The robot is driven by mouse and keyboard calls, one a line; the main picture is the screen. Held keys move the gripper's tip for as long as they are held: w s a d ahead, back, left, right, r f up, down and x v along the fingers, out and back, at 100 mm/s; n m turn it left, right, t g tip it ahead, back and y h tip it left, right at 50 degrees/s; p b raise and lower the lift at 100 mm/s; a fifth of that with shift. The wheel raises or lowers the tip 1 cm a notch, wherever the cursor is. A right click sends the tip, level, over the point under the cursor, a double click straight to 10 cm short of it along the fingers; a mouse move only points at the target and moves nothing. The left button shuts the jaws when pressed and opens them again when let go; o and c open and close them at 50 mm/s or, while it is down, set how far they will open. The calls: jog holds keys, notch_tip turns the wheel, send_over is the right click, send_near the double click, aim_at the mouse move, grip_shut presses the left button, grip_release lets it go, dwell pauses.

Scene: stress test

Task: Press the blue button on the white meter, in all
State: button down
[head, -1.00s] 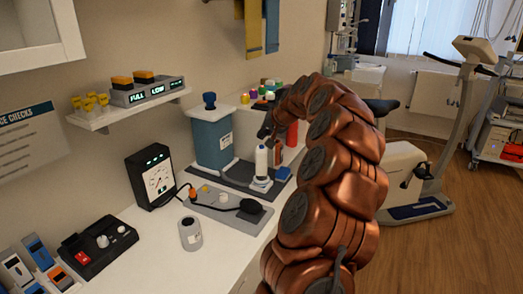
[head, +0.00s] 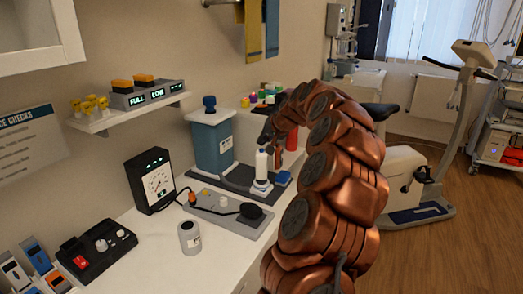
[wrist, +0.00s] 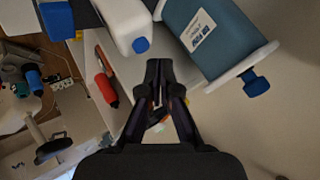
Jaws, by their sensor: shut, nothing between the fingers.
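A whitish handheld meter (head: 14,271) stands at the lower left of the counter in the head view, beside a blue one (head: 37,256) and an orange-and-white one (head: 58,279). It is too small to make out a blue button on it. My gripper (head: 266,136) is far from it, at the back of the counter near a white bottle (head: 262,165), partly hidden by my arm. In the wrist view my gripper (wrist: 159,72) is shut and empty. Its tips are between a white body with a blue end (wrist: 120,22) and a blue-grey tank (wrist: 208,38).
The tank (head: 212,148) stands behind a grey board (head: 228,211) with a cable. A black gauge box (head: 150,181), a small white jar (head: 190,238) and a black control box (head: 97,250) stand on the counter (head: 170,275). A wall shelf (head: 130,110) overhangs it.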

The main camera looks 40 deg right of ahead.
jog(key=shift+f, duration=0.1)
dwell(0.5)
jog(key=shift+f+b, duration=0.35)
jog(key=shift+b, duration=0.1)
jog(key=shift+f+b, duration=0.4)
jog(key=shift+f, duration=0.1)
dwell(0.7)
jog(key=shift+r, duration=0.95)
jog(key=shift+r, duration=0.1)
jog(key=shift+r+p, duration=1)
jog(key=shift+r, duration=1.4)
